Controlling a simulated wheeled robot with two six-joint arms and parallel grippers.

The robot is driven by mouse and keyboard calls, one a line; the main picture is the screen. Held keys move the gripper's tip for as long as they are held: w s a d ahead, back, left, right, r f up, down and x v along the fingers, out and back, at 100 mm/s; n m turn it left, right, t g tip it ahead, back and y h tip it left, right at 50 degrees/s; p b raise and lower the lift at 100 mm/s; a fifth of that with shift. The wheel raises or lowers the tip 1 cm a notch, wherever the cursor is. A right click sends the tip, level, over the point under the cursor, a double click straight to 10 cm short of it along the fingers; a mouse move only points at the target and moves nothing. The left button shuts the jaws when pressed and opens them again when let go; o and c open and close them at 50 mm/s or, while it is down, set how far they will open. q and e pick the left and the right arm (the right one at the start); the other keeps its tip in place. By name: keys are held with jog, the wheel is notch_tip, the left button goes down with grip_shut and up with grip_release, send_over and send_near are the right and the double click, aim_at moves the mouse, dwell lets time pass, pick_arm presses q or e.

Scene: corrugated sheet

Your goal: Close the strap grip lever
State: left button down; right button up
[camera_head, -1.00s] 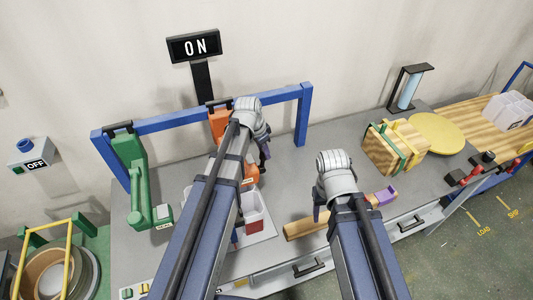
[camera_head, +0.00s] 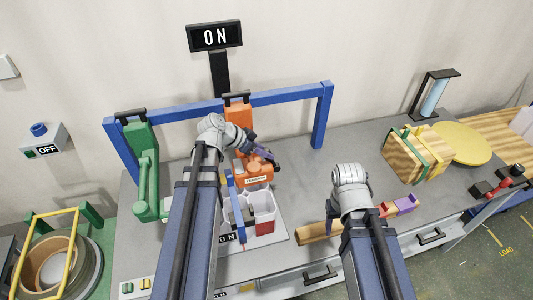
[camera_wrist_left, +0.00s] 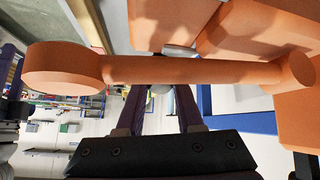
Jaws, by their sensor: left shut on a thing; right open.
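The orange strap tool (camera_head: 238,112) hangs at the blue frame, with its orange lower body (camera_head: 252,174) beneath. My left gripper (camera_head: 268,158) is at this tool, just above the lower body. In the left wrist view, the round orange lever bar (camera_wrist_left: 190,70) with thick round ends crosses the picture. My left gripper (camera_wrist_left: 158,105) is shut on the lever; the bar hides its fingertips. My right gripper (camera_head: 331,212) is open over the table, far from the orange tool, and partly hidden by its own wrist.
A green tool (camera_head: 147,170) hangs at the left of the blue frame (camera_head: 290,96). A white bin (camera_head: 262,205) stands below the orange tool. A strapped wooden box (camera_head: 415,155) and a yellow disc (camera_head: 466,143) are at right. The sign (camera_head: 215,37) reads ON.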

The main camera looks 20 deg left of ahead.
pick_arm(q)
jog(key=shift+s+f, duration=0.1)
jog(key=shift+s, duration=0.05)
jog(key=c, duration=0.5)
grip_release()
jog(key=shift+c, duration=0.2)
jog(key=p+v, duration=0.5)
jog(key=v, duration=0.3)
jog(key=shift+d+p, duration=0.1)
jog(key=shift+p, duration=0.25)
